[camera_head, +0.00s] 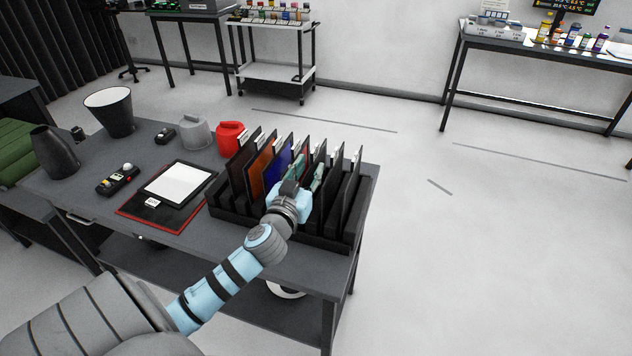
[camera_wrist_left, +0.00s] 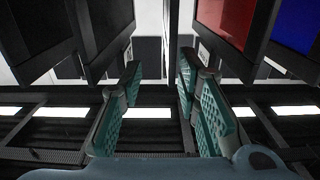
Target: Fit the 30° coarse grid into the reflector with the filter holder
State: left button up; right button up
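My left gripper (camera_head: 302,184) is at the black slotted rack (camera_head: 230,209), among the upright panels near its middle. In the left wrist view its teal-padded fingers (camera_wrist_left: 160,100) are apart. A thin dark panel edge (camera_wrist_left: 172,35) shows beyond the fingertips, between them; I cannot tell contact. The rack holds orange, blue and red filter panels and dark panels (camera_head: 351,185) at the right. Their labels are too small to read, so I cannot tell which is the 30° coarse grid. A conical reflector (camera_head: 111,112) with a pale inside stands at the table's far left. My right gripper is not in view.
A dark cone (camera_head: 55,153), a small handheld device (camera_head: 117,180), a grey item (camera_head: 195,133) and a red item (camera_head: 230,138) stand on the table. A white panel (camera_head: 179,184) lies on a dark red-edged board (camera_head: 137,208). The floor right of the table is clear.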

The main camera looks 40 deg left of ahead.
aim_at(311, 155)
pick_arm(q)
jog(key=w, duration=0.1)
jog(key=w+a+p, duration=0.1)
jog(key=w, duration=0.1)
jog(key=w+a+r, duration=0.1)
jog(key=shift+w+a+r+p, duration=0.1)
jog(key=shift+w+a+p, duration=0.1)
jog(key=shift+w+p, duration=0.1)
jog(key=shift+w, duration=0.15)
grip_shut()
